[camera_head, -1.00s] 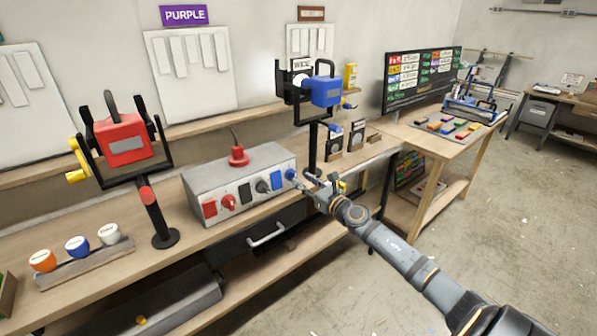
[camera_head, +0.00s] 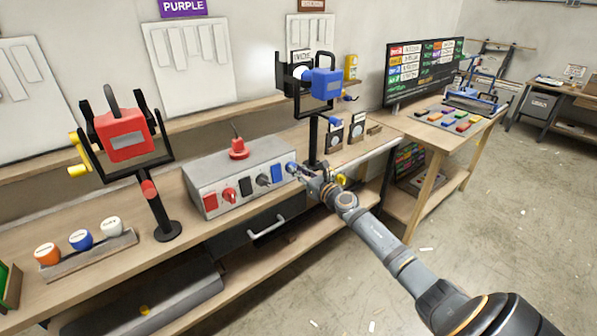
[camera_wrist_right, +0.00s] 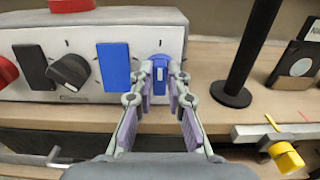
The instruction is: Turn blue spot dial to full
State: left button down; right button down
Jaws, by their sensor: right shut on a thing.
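The blue dial (camera_wrist_right: 159,74) is at the right end of the grey control box (camera_head: 243,169). It also shows in the head view (camera_head: 291,167). My right gripper (camera_wrist_right: 160,84) is shut on the blue dial, one finger on each side; it reaches the box from the right in the head view (camera_head: 300,172). A white mark shows on top of the dial. The blue spotlight (camera_head: 326,84) stands on a black post behind the box, with a bright glow at its left side. My left gripper is in neither view.
Left of the dial are a blue panel (camera_wrist_right: 114,67), a black dial (camera_wrist_right: 70,72) and a black panel (camera_wrist_right: 33,67). A red dial (camera_head: 229,195) is farther left. The red spotlight (camera_head: 124,135) stands at left. A black post (camera_wrist_right: 243,60) rises close right of the gripper.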

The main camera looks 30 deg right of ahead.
jog(key=shift+m, duration=0.3)
jog(key=shift+d+f+m+p, duration=0.25)
jog(key=shift+m+p, duration=1.45)
jog(key=shift+m, duration=2.65)
jog(key=shift+f+m+p, duration=0.35)
jog(key=shift+m+p, duration=1.3)
jog(key=shift+m, duration=2.65)
jog(key=shift+d+f+m+p, duration=0.25)
jog(key=shift+m+p, duration=1.45)
jog(key=shift+m, duration=2.65)
jog(key=shift+a+f+m, duration=0.1)
jog(key=shift+a+m, duration=0.05)
jog(key=shift+m, duration=0.15)
jog(key=c, duration=1.3)
grip_release()
